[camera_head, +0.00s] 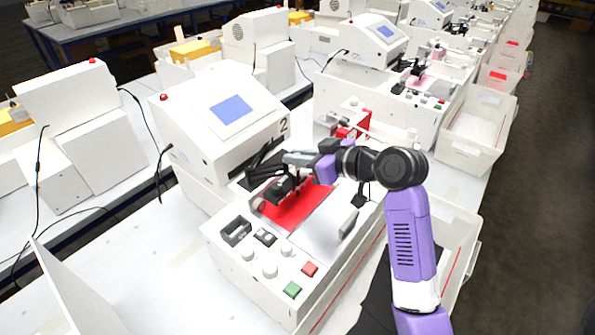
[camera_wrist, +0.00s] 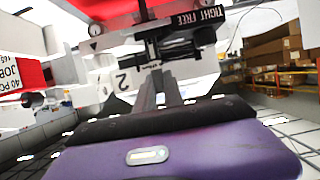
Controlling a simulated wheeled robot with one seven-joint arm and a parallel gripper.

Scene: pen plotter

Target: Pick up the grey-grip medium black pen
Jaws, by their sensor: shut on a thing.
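My gripper (camera_head: 292,158) reaches in from the right over the plotter, at its black pen carriage (camera_head: 278,190). In the wrist view my gripper (camera_wrist: 158,76) has its fingers close together at the black carriage (camera_wrist: 178,42), just below a label reading TIGHT FREE (camera_wrist: 198,17). The fingers are shut on a thin thing at the carriage, which I take to be the pen. It is mostly hidden by the fingers and carriage, and its grey grip cannot be made out.
The red sheet (camera_head: 300,207) lies on the plotter bed under the carriage. The white console (camera_head: 222,112), marked 2, stands behind. Knobs and red and green buttons (camera_head: 292,289) are in front. White bins (camera_head: 474,133) stand to the right.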

